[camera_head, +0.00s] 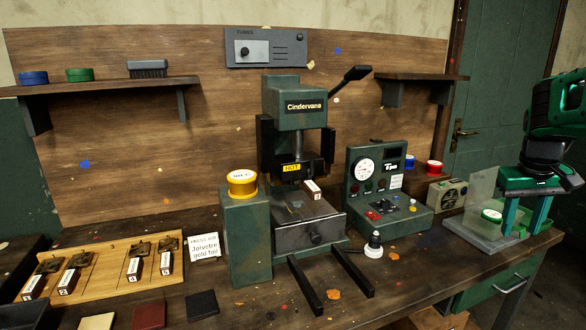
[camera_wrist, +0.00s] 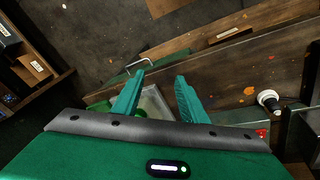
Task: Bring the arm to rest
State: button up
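My arm comes in at the right edge of the head view, pointing down, with my gripper (camera_head: 521,228) low over a grey tray at the bench's right end. In the wrist view my gripper (camera_wrist: 160,76) shows two green fingers spread apart with nothing between them. In the wrist view the fingers and gripper body hide part of the tray (camera_wrist: 152,101). I cannot tell whether the fingertips touch anything.
The green Cindervane press (camera_head: 296,103) stands mid-bench, with a gauge box (camera_head: 388,190) to its right. A small stamp (camera_head: 373,246) stands in front. A wooden rack (camera_head: 98,268) is at left. A green door (camera_head: 508,80) is behind my arm.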

jog(key=s+a+f+m+y, duration=0.1)
jog(key=s+a+f, duration=0.2)
jog(key=s, duration=0.5)
jog(key=s+a+f+m+g+y, duration=0.1)
jog(key=s+a+f, duration=0.2)
jog(key=s, duration=0.6)
jog(key=s+a+f+m, duration=0.1)
jog(key=s+a+f, duration=0.2)
jog(key=s+a, duration=0.4)
jog(key=shift+s+m+g+y, duration=0.3)
jog(key=shift+s+g+y, duration=0.1)
jog(key=shift+s, duration=0.35)
jog(key=shift+w+d+f, duration=0.1)
jog(key=shift+w+f, duration=0.2)
jog(key=shift+w, duration=0.35)
